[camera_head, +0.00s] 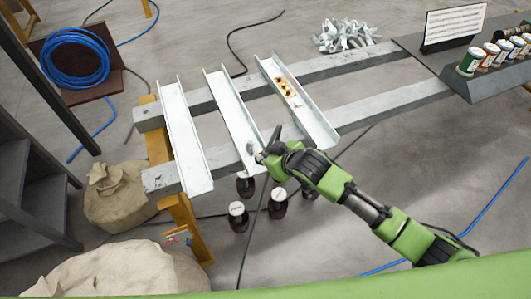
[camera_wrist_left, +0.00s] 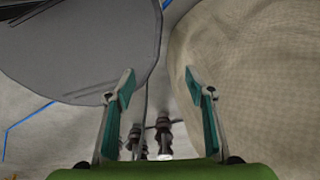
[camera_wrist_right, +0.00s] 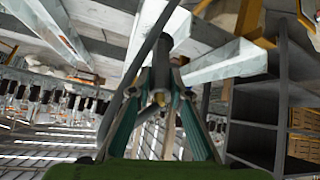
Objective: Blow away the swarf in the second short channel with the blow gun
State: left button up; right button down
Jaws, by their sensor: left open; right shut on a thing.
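Three short pale metal channels lie across two long beams: a left one (camera_head: 185,140), a middle one (camera_head: 234,112) and a right one (camera_head: 312,118). My right gripper (camera_head: 268,153) is at the near end of the middle channel, on its right side. It is shut on the blow gun, a dark tool (camera_wrist_right: 163,72) between the fingers in the right wrist view. A small grey patch (camera_head: 249,149) shows in the middle channel by the gripper; I cannot tell if it is swarf. My left gripper (camera_wrist_left: 163,92) is open and empty, seen only in the left wrist view.
An orange patch with dark spots (camera_head: 286,87) lies in the right channel. Sacks (camera_head: 118,194), dark jars (camera_head: 238,217) and a blue hose coil (camera_head: 75,57) stand around. Small cans (camera_head: 470,61) and a white sign (camera_head: 454,27) stand at the right.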

jog(key=shift+f, duration=0.2)
jog(key=shift+w, duration=0.2)
jog(key=shift+w+a, duration=0.25)
jog(key=shift+w, duration=0.55)
dwell(0.4)
jog(key=shift+w+a, duration=0.35)
jog(key=shift+w, duration=0.5)
jog(key=shift+w+b, duration=0.2)
jog(key=shift+b, duration=0.1)
jog(key=shift+w+a, duration=0.3)
jog(key=shift+w, duration=0.45)
